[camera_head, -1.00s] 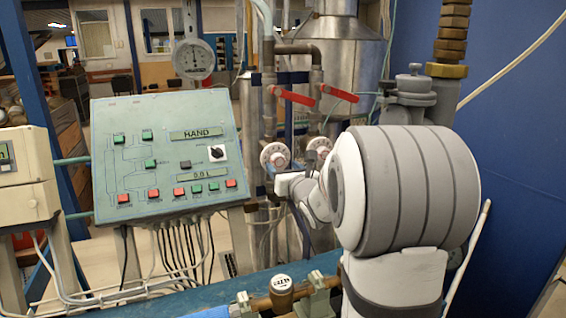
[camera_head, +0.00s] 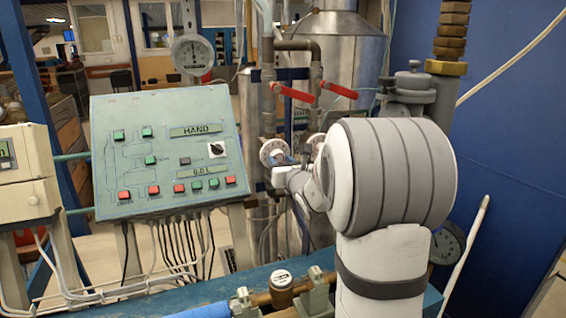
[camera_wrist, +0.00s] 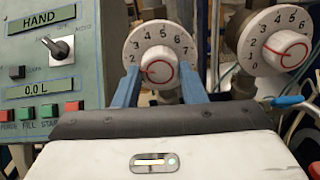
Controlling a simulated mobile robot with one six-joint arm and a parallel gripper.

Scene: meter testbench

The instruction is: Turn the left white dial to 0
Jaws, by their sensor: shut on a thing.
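The left white dial (camera_wrist: 160,46) faces me in the wrist view, with a white centre knob (camera_wrist: 159,67) marked in red. Its numbers 2 to 7 show around the upper rim, with 5 near the top; the lower rim is hidden. My gripper (camera_wrist: 158,70) has its blue fingers on either side of the knob, shut on the dial. In the head view the left dial (camera_head: 273,150) is partly covered by my gripper (camera_head: 281,161). The right white dial (camera_wrist: 276,41) stands apart, with 0 at its lower left.
A green control panel (camera_head: 168,150) with buttons and a HAND label stands to the left. Two red lever handles (camera_head: 292,93) are above the dials. Pipes and a metal tank (camera_head: 345,45) are behind. A blue wall is at the right.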

